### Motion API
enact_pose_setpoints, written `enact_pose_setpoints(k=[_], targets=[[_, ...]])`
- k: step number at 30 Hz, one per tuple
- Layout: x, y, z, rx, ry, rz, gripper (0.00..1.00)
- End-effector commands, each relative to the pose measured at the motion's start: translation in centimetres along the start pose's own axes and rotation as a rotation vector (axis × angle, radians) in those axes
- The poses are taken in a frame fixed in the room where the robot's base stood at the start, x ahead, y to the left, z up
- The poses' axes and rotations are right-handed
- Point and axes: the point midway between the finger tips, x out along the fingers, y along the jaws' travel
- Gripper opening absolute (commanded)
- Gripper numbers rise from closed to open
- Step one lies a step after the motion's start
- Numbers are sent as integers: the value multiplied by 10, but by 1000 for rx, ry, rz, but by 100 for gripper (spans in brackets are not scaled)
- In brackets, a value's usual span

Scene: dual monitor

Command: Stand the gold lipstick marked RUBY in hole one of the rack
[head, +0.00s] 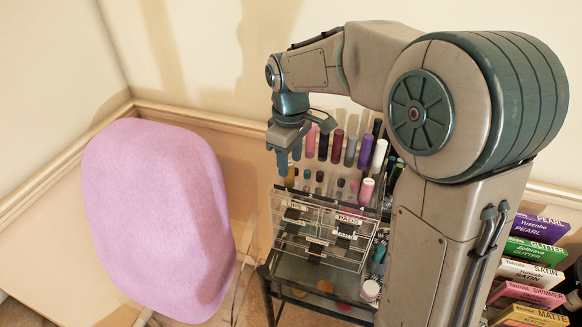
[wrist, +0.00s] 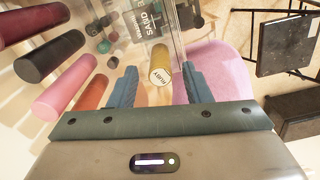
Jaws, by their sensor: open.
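The gold lipstick marked RUBY (wrist: 161,72) shows in the wrist view, its lettered end turned toward the camera. It lies between and slightly beyond the fingertips of my gripper (wrist: 158,86); whether either finger touches it, I cannot tell. My gripper is open. In the head view my gripper (head: 290,138) hangs at the left end of the rows of lipsticks, above a clear organiser (head: 318,232) with labelled drawers. No hole number is readable, so I cannot tell which is hole one.
Pink, red and black tubes crowd the wrist view's left side, including a pink tube (wrist: 66,88). A purple chair back (head: 155,210) stands left of the organiser. Labelled boxes (head: 528,272) are stacked at right. Walls close off the back.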

Motion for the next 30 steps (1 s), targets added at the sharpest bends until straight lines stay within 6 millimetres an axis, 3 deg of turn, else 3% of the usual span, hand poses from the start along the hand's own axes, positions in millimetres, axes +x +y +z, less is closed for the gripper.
enact_pose_setpoints(k=[9, 15, 21, 26, 30], targets=[[-66, 1, -1, 1, 4, 2, 44], [-85, 0, 0, 1, 1, 0, 44], [-88, -1, 4, 16, 2, 5, 44], [-87, -10, 37, 148, 17, 47, 44], [-80, -26, 88, 364, 58, 101, 44]])
